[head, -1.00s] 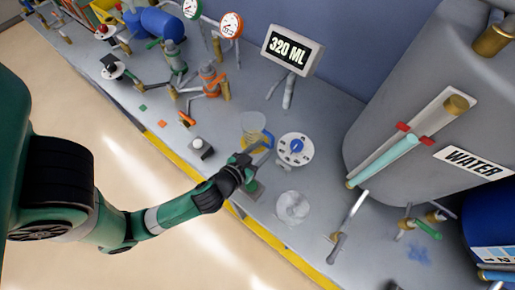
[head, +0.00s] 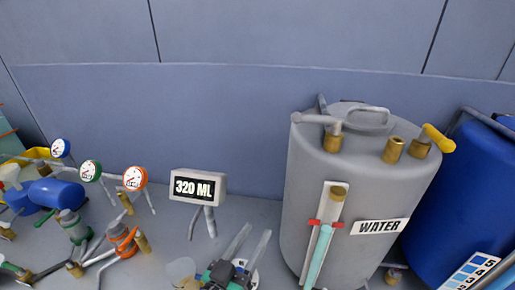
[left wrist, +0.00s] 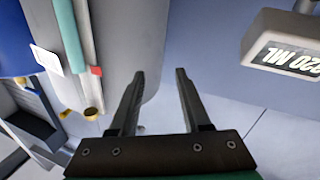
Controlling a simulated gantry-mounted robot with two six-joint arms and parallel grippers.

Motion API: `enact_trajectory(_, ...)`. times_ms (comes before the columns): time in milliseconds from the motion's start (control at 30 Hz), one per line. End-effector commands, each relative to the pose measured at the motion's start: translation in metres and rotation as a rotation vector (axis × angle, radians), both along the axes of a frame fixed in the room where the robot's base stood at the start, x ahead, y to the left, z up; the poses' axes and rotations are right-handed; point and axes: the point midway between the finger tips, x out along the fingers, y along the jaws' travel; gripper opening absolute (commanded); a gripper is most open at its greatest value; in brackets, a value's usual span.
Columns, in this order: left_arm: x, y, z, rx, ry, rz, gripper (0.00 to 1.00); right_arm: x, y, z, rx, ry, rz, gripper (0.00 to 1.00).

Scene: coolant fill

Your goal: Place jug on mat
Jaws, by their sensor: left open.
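My left gripper (head: 254,234) is open at the bottom of the head view, its two fingers pointing up, right of the display stand. In the left wrist view its fingers (left wrist: 160,74) stand apart with nothing between them. A pale translucent shape (head: 182,272) just left of the gripper, cut by the picture's lower edge, looks like the top of the jug. The jug is not between the fingers. I cannot make out the mat in either current view. My right gripper is out of view.
A grey WATER tank (head: 350,200) with brass fittings stands right of my gripper, with a blue drum (head: 450,200) beyond it. Gauges and valves (head: 110,230) crowd the left. A blue-grey wall (head: 230,120) closes the back.

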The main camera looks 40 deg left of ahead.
Motion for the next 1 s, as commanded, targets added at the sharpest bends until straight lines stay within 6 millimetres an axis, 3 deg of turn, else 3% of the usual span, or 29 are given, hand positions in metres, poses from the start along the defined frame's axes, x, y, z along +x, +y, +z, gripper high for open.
enact_trajectory(33, 0.013, -0.01, 0.063, 0.015, -0.129, -0.045, 0.47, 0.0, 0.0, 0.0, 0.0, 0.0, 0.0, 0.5)
enact_trajectory(100, 0.018, -0.024, 0.143, 0.06, -0.292, -0.107, 0.47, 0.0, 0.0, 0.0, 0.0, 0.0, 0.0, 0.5)
enact_trajectory(200, 0.002, -0.041, 0.244, 0.137, -0.506, -0.173, 0.47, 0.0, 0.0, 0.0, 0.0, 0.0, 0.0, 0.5)
enact_trajectory(300, -0.024, -0.054, 0.312, 0.206, -0.663, -0.21, 0.47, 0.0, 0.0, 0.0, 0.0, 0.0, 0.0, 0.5)
enact_trajectory(433, -0.047, -0.062, 0.352, 0.256, -0.764, -0.23, 0.47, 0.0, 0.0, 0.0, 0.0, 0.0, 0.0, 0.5)
enact_trajectory(767, -0.05, -0.063, 0.36, 0.264, -0.777, -0.232, 0.47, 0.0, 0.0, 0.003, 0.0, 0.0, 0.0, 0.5)
enact_trajectory(867, -0.049, -0.063, 0.376, 0.264, -0.776, -0.233, 0.47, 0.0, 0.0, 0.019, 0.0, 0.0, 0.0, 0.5)
enact_trajectory(1000, -0.049, -0.063, 0.425, 0.264, -0.775, -0.232, 0.47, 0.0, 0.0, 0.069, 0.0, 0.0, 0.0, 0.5)
